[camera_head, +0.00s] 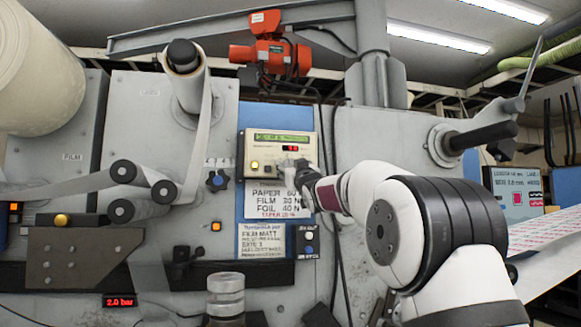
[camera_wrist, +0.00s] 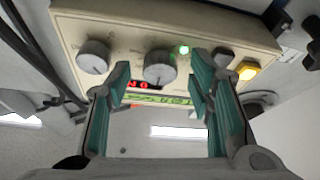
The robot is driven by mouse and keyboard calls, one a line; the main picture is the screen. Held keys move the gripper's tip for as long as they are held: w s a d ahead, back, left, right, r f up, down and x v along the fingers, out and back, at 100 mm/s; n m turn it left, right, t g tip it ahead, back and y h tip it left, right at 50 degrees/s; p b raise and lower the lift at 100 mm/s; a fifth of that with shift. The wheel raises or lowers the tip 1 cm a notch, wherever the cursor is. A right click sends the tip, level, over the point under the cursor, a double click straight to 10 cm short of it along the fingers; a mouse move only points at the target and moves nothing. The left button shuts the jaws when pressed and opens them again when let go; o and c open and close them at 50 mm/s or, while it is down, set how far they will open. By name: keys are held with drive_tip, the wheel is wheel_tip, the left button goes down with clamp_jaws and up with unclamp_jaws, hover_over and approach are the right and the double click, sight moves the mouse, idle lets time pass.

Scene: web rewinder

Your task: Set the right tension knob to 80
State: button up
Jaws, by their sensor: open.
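The cream control panel (camera_head: 280,157) on the machine front carries a green display and a small red readout too small to read surely. In the wrist view the panel (camera_wrist: 215,20) is upside down and shows two grey round knobs. The outer knob (camera_wrist: 93,57), at left there, lies on the panel's right side as seen from the front. The inner knob (camera_wrist: 159,67) appears between the teal fingertips of my gripper (camera_wrist: 160,66). My gripper is open, in front of the panel; contact with the knob cannot be told. In the head view my gripper (camera_head: 298,172) hides the panel's lower right.
A yellow button (camera_wrist: 247,69) and dark button sit beside a green light on the panel. A paper sign (camera_head: 263,208) with PAPER, FILM and FOIL values hangs below it. Dark cables hang right of the panel.

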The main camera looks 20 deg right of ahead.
drive_tip(key=shift+w, duration=0.15)
drive_tip(key=shift+r, duration=0.1)
clamp_jaws()
drive_tip(key=shift+b, duration=0.3)
